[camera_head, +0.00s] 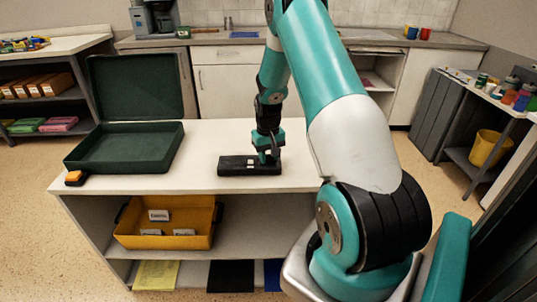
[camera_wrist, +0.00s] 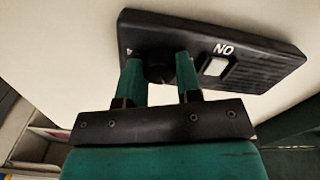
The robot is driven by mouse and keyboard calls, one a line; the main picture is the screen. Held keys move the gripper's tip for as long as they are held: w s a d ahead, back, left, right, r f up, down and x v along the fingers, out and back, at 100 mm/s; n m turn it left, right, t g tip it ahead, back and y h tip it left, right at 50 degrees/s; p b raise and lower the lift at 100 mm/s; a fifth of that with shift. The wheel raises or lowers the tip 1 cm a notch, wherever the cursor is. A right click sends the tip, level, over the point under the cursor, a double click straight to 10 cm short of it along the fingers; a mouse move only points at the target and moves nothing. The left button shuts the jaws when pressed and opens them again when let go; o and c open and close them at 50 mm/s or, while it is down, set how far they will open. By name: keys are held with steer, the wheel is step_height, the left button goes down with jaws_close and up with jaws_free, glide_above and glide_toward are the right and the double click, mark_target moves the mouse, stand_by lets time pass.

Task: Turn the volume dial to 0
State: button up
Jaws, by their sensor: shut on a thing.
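A flat black device (camera_head: 232,167) lies on the white counter, and my gripper (camera_head: 268,157) reaches down onto its right part. In the wrist view the black device (camera_wrist: 220,40) shows a light square button (camera_wrist: 215,66) below the letters "NO" and a ribbed grille. A dark round dial (camera_wrist: 158,68) sits at its other end, between the two teal fingers of my gripper (camera_wrist: 160,78). The fingers are shut on the dial from both sides. The dial's marking and its setting are hidden or too dark to read.
An open dark green case (camera_head: 125,148) stands on the counter's left, with a small orange and black object (camera_head: 75,178) at the corner. A yellow bin (camera_head: 165,222) sits on the shelf below. The counter around the device is clear.

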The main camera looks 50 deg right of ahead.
mark_target(268, 156)
steer(key=n, duration=0.7)
steer(key=shift+p, duration=0.4)
steer(key=n, duration=0.6)
steer(key=shift+n, duration=0.4)
steer(key=o, duration=0.6)
steer(key=shift+o, duration=0.2)
steer(key=shift+r, duration=0.1)
step_height(268, 156, up, 17)
steer(key=shift+r, duration=0.15)
